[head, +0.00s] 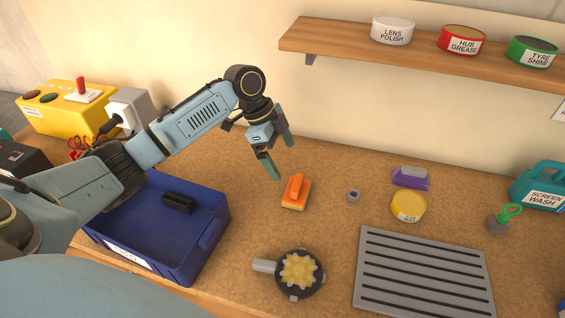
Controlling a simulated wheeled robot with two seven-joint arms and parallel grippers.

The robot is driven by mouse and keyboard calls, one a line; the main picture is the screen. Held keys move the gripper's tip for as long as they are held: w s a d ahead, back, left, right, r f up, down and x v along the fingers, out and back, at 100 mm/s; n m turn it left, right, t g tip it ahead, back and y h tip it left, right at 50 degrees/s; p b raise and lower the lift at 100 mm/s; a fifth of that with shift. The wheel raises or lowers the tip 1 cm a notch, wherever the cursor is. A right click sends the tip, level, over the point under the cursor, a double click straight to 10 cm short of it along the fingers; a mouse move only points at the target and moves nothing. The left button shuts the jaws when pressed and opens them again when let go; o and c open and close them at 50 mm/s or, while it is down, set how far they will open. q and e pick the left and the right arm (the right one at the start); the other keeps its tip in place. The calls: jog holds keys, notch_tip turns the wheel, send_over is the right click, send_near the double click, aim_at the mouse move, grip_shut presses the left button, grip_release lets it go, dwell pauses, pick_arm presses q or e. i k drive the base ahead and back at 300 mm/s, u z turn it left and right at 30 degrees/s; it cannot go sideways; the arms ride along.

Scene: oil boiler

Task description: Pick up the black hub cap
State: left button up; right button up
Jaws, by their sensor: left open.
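A round black piece (316,286) with small grey tabs lies on the bench at the lower middle. A yellow, lumpy, star-shaped part (299,270) fills its middle, and a short grey handle (265,266) sticks out to its left. I cannot tell whether this is the black hub cap; no other round black cap shows. My left gripper (279,153) is open and empty. It is above the back of the bench, up and beyond the black piece, near an orange block-like item (296,190). My right gripper is not in view.
A blue crate (207,238) holding a black block (178,202) stands left. A grey slotted tray (425,275), yellow tin (408,206), small grey nut (353,196) and purple item (410,178) lie right. A wooden shelf (345,46) with tins overhangs the back.

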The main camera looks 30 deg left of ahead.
aim_at(298, 274)
jog(key=u, duration=0.85)
